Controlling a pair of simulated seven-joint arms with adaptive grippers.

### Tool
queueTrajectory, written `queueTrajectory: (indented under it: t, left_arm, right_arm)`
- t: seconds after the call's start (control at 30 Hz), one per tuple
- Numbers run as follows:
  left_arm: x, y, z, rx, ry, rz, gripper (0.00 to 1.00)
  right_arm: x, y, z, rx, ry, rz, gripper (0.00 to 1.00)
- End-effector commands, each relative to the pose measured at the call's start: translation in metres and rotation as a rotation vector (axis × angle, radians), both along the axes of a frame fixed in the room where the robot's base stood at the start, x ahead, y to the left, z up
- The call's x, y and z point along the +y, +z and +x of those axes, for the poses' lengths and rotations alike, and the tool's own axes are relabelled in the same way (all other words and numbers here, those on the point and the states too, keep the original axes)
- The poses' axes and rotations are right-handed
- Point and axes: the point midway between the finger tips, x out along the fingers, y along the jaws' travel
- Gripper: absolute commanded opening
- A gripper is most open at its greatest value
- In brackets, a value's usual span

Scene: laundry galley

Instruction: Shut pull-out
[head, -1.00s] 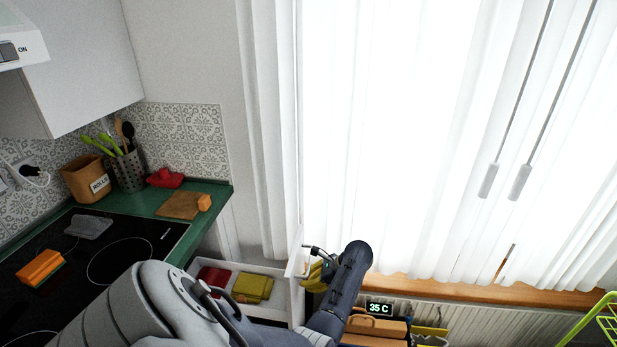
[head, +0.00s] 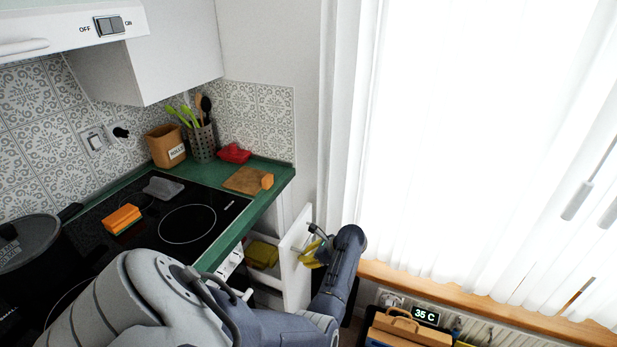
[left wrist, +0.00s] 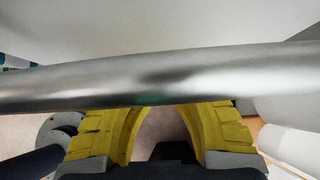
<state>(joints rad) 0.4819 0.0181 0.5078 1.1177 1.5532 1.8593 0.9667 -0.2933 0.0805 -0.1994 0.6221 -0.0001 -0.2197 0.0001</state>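The white pull-out (head: 297,258) stands partly open under the green counter, with a yellow-green cloth (head: 263,254) inside. My left gripper (head: 311,256), with yellow fingers, is at the outer side of its front panel, by the handle (head: 314,229). In the left wrist view the metal handle bar (left wrist: 160,78) runs across the picture in front of the gripper (left wrist: 168,112). The fingers are spread with a gap between them; the bar hides their tips. I cannot tell whether they touch the bar. My right gripper is not in view.
The green counter (head: 282,172) holds a black hob (head: 225,203), a utensil holder (head: 202,143) and a cutting board (head: 243,180). A pot (head: 35,250) stands at the left. Wooden boxes (head: 408,330) and a radiator lie right of the pull-out, below the curtained window.

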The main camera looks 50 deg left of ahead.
Motion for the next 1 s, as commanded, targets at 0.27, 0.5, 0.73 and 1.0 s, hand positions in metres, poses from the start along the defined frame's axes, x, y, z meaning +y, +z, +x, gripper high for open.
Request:
queueTrajectory:
  t: [0.27,0.5,0.73,1.0]
  left_arm:
    - [0.065,0.001,-0.027,0.001,-0.006,0.003,0.00]
    - [0.108,0.000,-0.045,0.001,-0.007,0.002,0.00]
    - [0.130,0.000,-0.055,0.000,-0.008,0.001,0.00]
    - [0.136,0.000,-0.058,0.000,-0.008,0.001,0.00]
  right_arm:
    - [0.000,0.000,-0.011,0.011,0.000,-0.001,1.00]
    - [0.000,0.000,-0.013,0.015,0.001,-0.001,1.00]
    - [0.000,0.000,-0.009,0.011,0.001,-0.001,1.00]
    - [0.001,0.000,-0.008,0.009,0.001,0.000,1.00]
